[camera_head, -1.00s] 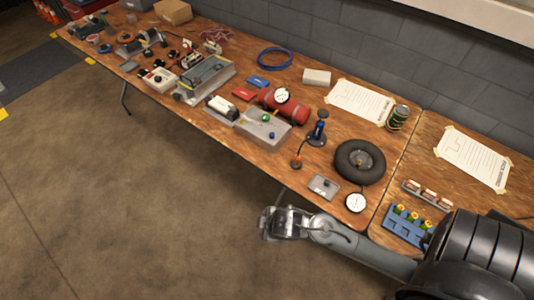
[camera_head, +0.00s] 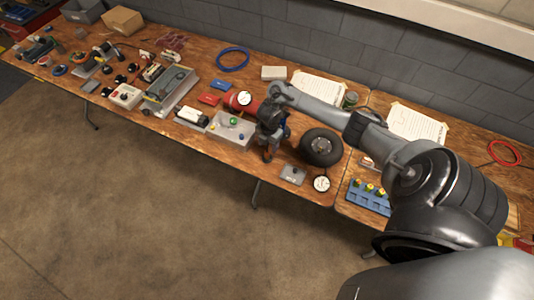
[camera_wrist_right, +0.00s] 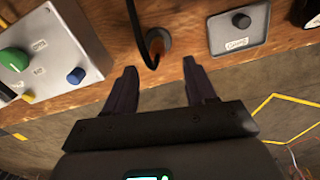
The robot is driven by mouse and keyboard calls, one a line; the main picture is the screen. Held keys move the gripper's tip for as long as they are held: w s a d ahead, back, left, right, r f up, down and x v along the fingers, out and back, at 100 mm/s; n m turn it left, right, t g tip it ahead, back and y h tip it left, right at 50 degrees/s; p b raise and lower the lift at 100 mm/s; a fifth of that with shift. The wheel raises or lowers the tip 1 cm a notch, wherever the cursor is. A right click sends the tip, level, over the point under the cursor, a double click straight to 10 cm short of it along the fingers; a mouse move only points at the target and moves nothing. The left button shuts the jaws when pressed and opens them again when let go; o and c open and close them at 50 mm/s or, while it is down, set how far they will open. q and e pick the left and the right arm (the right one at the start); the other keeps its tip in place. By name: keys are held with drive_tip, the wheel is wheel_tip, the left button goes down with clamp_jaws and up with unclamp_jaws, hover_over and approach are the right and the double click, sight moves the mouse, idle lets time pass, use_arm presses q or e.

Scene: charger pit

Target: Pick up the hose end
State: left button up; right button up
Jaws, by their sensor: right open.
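My left gripper is out of view.
A grey box with green and blue knobs (camera_wrist_right: 42,50) stands left of the fingers. A small grey plate with a knob (camera_wrist_right: 238,27) lies to the right. A black tyre (camera_head: 321,147) and a round white gauge (camera_head: 322,184) are nearby. Open floor lies in front.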

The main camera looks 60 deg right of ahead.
sight(267, 153)
drive_tip(key=shift+f, duration=1.6)
drive_tip(key=f, duration=0.1)
drive_tip(key=f+b, duration=0.1)
drive_tip(key=f, duration=0.2)
drive_tip(key=shift+w+f+b, duration=0.25)
drive_tip(key=shift+b, duration=0.15)
drive_tip(key=shift+f, duration=0.25)
drive_tip(key=c, duration=0.7)
clamp_jaws()
drive_tip(key=shift+r, duration=0.15)
